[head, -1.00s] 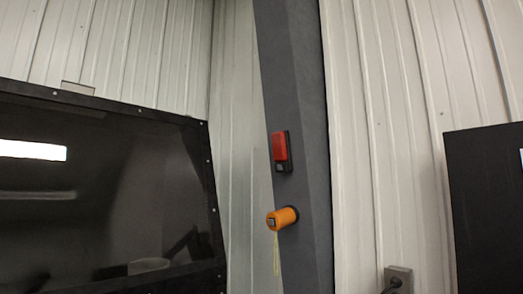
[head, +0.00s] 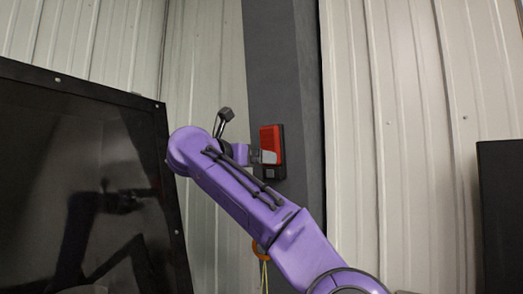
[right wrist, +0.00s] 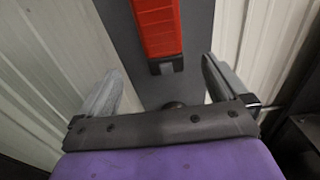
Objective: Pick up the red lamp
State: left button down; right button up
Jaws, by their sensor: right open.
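The red lamp (head: 271,142) is mounted upright on a dark grey column in the head view, with a dark base behind it. It also shows at the top of the right wrist view (right wrist: 157,24), with a small grey part at its lower end. My right gripper (right wrist: 163,88) is open, its two fingers spread to either side of the column area just below the lamp in that view. In the head view the end of my purple right arm reaches up beside the lamp's left side, and the fingers are largely hidden. My left gripper is not in view.
The dark grey column (head: 282,60) stands against white corrugated wall panels (head: 405,120). A dark glossy framed panel (head: 80,150) is at left. An orange item (head: 259,250) with a cord hangs below the lamp, mostly behind my arm. A black panel (head: 502,210) is at right.

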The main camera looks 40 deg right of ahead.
aim_at(271, 166)
jog(key=p+x, duration=0.2)
jog(key=x, duration=0.2)
jog(key=p+x, duration=0.2)
jog(key=x, duration=0.3)
jog(key=shift+r+p, duration=0.2)
jog(key=shift+p, duration=0.15)
jog(key=shift+s+d+f, duration=0.1)
jog(key=shift+d, duration=0.2)
jog(key=shift+s, duration=0.15)
jog(key=shift+c, duration=0.3)
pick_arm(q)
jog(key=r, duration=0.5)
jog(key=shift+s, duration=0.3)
pick_arm(e)
jog(key=shift+a, duration=0.1)
jog(key=c, duration=1.2)
